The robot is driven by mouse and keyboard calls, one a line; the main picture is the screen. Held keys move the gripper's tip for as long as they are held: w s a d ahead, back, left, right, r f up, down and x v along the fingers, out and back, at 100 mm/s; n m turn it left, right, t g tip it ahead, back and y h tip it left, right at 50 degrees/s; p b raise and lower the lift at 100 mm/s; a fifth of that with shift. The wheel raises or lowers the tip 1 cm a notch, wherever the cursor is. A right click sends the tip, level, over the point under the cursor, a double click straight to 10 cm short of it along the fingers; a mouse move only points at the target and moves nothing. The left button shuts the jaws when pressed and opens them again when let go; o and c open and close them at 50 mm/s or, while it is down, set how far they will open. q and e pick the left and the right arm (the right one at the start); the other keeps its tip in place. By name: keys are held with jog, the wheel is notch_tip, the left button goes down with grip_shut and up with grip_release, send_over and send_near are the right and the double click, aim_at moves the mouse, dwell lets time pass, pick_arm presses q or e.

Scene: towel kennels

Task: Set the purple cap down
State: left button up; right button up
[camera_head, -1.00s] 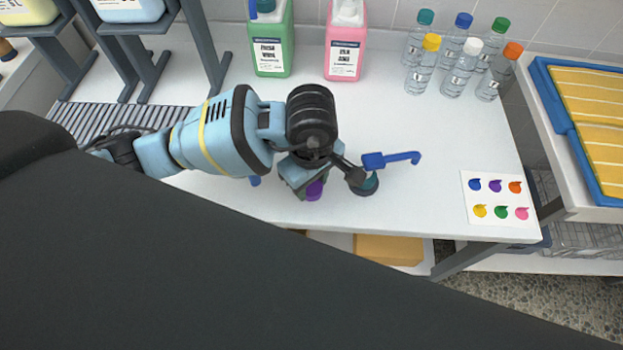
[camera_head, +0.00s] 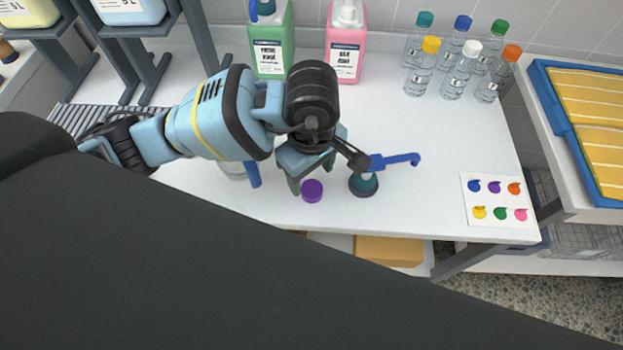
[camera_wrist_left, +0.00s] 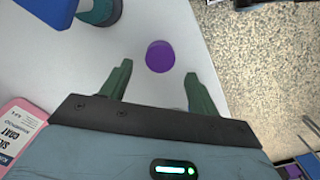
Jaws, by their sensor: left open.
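The purple cap (camera_head: 312,190) lies flat on the white table (camera_head: 420,150) close to its front edge. My left gripper (camera_head: 311,176) is open just behind the cap in the head view. In the left wrist view the cap (camera_wrist_left: 160,56) sits beyond the tips of the two green fingers (camera_wrist_left: 157,82), roughly between their lines and touching neither. Nothing is between the fingers. My right gripper does not show in these frames.
A teal-and-dark round base with a blue handle (camera_head: 395,160) stands right of the cap. Several capped bottles (camera_head: 455,75) and green (camera_head: 272,45) and pink (camera_head: 345,60) jugs stand behind. A card with coloured dots (camera_head: 498,200) lies at the right. The middle right is clear.

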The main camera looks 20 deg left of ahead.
aim_at(312, 189)
pick_arm(q)
notch_tip(312, 189, up, 8)
jog(key=shift+f, duration=0.15)
